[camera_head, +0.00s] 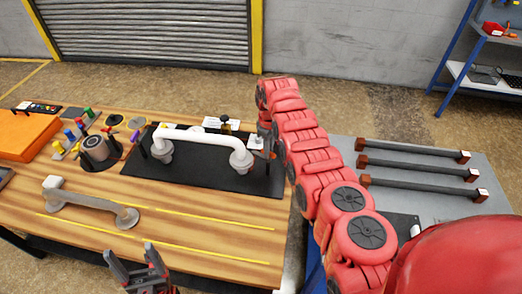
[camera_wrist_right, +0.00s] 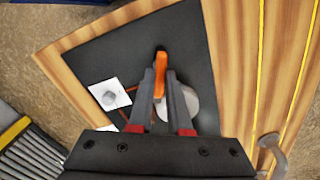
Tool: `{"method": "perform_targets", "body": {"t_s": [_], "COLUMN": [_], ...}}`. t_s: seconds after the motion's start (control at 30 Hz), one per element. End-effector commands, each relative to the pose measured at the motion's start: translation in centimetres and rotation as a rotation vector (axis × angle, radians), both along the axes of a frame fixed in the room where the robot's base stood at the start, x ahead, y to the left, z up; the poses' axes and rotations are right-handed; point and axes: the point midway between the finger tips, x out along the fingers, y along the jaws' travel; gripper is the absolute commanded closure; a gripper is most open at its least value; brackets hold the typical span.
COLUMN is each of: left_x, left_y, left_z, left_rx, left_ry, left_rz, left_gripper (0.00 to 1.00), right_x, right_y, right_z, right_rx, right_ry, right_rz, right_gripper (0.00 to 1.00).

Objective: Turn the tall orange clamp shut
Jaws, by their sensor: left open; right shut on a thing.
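The tall orange clamp (camera_wrist_right: 161,61) stands over the black mat in the right wrist view, its top end showing between the fingertips. My right gripper (camera_wrist_right: 160,88) is shut on this clamp; its fingers hide the lower part. In the head view my right arm and wrist cover most of that spot, and I cannot make out the clamp there. My left gripper (camera_head: 143,270) is open and empty at the table's front edge, well away from the clamp.
A white bent pipe (camera_head: 201,137) stands on the black mat (camera_head: 215,172), its right flange near my right gripper. A grey pipe (camera_head: 92,203) lies on the wooden table front left. Tools and an orange box (camera_head: 27,138) are at left. Several dark bars lie on the grey table (camera_head: 407,152) at right.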

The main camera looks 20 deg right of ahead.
Motion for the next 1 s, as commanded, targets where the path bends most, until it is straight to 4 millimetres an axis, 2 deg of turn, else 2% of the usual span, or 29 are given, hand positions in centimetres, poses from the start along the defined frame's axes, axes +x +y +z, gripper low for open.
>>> {"method": "perform_targets", "body": {"t_s": [0.2,0.5,1.0], "left_x": [0.0,0.0,0.0], "left_y": [0.0,0.0,0.0], "left_z": [-2.0,-3.8,-4.6], "left_rx": [0.000,0.000,0.000], "left_ry": [0.001,0.000,0.001], "left_rz": [0.000,0.000,0.000], "left_gripper": [0.26,0.26,0.26], "right_x": [0.0,0.0,0.0], "right_y": [-0.1,0.0,0.1], "right_z": [-0.5,-0.3,-0.1], "right_rx": [0.000,0.001,0.002], "right_ry": [-0.001,-0.001,0.001], "right_rz": [0.183,0.370,0.462], "right_gripper": [1.00,1.00,1.00]}}
